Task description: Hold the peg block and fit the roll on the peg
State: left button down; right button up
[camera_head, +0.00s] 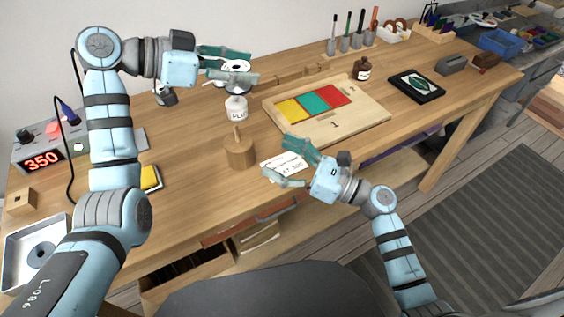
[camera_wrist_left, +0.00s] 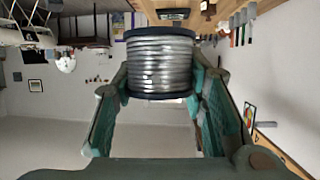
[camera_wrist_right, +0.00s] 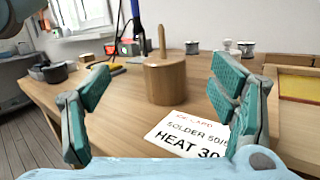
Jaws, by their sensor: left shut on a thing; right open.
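The peg block (camera_head: 240,153) is a round wooden block with an upright peg, standing on the workbench. It also shows in the right wrist view (camera_wrist_right: 172,84). The roll (camera_wrist_left: 160,62) is a spool of silvery wire with dark flanges. My left gripper (camera_head: 232,66) is shut on the roll and holds it in the air above the bench, behind the block; the fingers partly cover its white-labelled end (camera_head: 234,66). My right gripper (camera_head: 281,160) is open and empty, to the right of the peg block and apart from it, above a white card (camera_head: 287,167).
A white jar (camera_head: 236,108) stands behind the peg block. A board with coloured panels (camera_head: 350,122) lies to the right. A station reading 350 (camera_head: 42,160) stands at the left. Another spool (camera_head: 165,97) sits toward the back. Bench left of the block is mostly clear.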

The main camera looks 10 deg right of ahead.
aim_at(237, 146)
pick_arm(q)
jog(key=shift+r, duration=0.1)
pick_arm(e)
jog(key=shift+s+a+f+n+g+h, duration=0.2)
jog(key=shift+f+n+g+h, duration=0.1)
jog(key=shift+f+h, duration=0.3)
pick_arm(q)
jog(key=shift+s, duration=0.1)
pick_arm(e)
jog(key=shift+f, duration=0.25)
pick_arm(q)
jog(key=shift+d, duration=0.15)
pick_arm(e)
jog(key=shift+w+f+h, duration=0.1)
jog(key=shift+w+h, duration=0.15)
jog(key=shift+h, duration=0.05)
jog(key=x, duration=1)
jog(key=shift+w+a+f, duration=0.1)
jog(key=shift+w+a, duration=0.35)
jog(key=shift+a, duration=0.05)
